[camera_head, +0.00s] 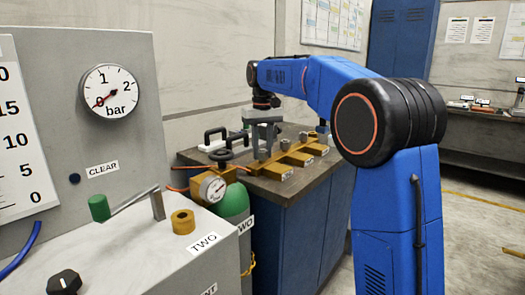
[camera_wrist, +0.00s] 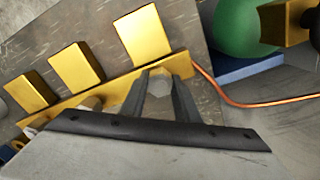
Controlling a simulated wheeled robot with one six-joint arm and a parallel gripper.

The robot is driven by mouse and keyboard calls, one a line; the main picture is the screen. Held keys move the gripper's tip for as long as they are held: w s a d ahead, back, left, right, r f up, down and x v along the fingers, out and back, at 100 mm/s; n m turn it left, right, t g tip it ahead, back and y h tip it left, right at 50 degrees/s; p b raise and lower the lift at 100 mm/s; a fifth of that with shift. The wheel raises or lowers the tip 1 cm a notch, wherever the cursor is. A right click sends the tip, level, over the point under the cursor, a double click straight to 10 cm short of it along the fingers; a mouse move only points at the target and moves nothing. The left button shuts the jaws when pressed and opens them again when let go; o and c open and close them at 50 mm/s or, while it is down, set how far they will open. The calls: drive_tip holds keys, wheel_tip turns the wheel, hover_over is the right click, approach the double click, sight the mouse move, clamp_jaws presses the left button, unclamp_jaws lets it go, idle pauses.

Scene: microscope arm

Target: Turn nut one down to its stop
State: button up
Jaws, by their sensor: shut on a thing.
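My gripper (camera_head: 263,152) reaches down over the brass bar (camera_head: 296,158) on the dark bench in the head view. In the wrist view, its two grey fingers (camera_wrist: 161,90) point at one end of the bar (camera_wrist: 100,92). In the head view the fingers hide the nut. How far the nut sits above its stop cannot be seen.
Three brass blocks (camera_wrist: 143,35) stand along the bar in the wrist view. A copper-coloured line (camera_wrist: 235,100) leaves the bar's end. A small gauge (camera_head: 213,187) and a green cylinder (camera_head: 234,208) stand close by. Black handles (camera_head: 216,137) rise behind. A grey panel box fills the left.

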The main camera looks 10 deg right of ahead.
sight(262, 151)
drive_tip(key=o, duration=1)
drive_tip(key=shift+o, duration=0.2)
drive_tip(key=shift+r, duration=0.1)
wheel_tip(262, 151, up, 17)
drive_tip(key=shift+r, duration=0.1)
drive_tip(key=shift+s, duration=0.1)
